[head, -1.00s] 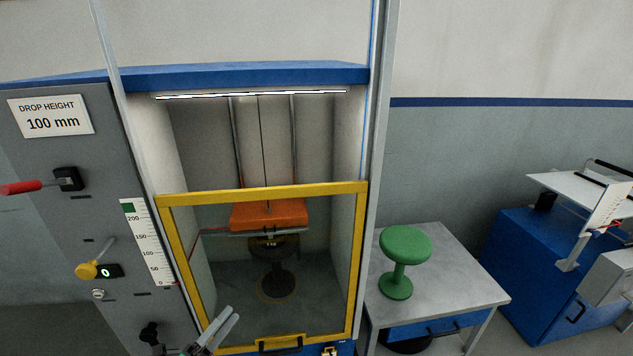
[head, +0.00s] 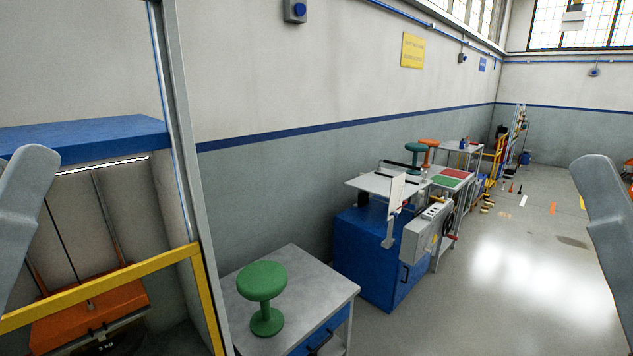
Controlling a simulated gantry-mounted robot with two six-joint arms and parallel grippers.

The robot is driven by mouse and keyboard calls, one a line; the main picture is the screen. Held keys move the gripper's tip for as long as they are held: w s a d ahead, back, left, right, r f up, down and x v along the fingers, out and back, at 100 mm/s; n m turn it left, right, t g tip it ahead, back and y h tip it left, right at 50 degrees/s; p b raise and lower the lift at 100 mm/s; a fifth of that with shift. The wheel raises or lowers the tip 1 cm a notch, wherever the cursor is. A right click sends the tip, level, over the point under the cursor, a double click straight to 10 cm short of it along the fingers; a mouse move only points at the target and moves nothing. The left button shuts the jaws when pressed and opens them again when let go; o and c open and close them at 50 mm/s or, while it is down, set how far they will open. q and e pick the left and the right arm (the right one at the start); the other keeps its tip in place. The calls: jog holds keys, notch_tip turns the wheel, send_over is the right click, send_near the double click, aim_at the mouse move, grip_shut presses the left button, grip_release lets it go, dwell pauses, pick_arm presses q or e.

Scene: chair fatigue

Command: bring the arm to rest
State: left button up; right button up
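Parts of my two arms show as smooth grey links, one at the left edge and one at the right edge of the head view. Both stand upright, and neither link touches anything that I can see. Neither gripper is in view, so I cannot see their fingers or whether they hold anything.
The test machine with its yellow guard frame (head: 100,287) and orange weight (head: 95,308) stands at left. A green stool (head: 263,283) stands on a grey table (head: 325,283). A blue cabinet (head: 365,258) stands beyond.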

pick_arm(q)
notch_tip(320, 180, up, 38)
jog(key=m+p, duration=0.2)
jog(key=p, duration=3.6)
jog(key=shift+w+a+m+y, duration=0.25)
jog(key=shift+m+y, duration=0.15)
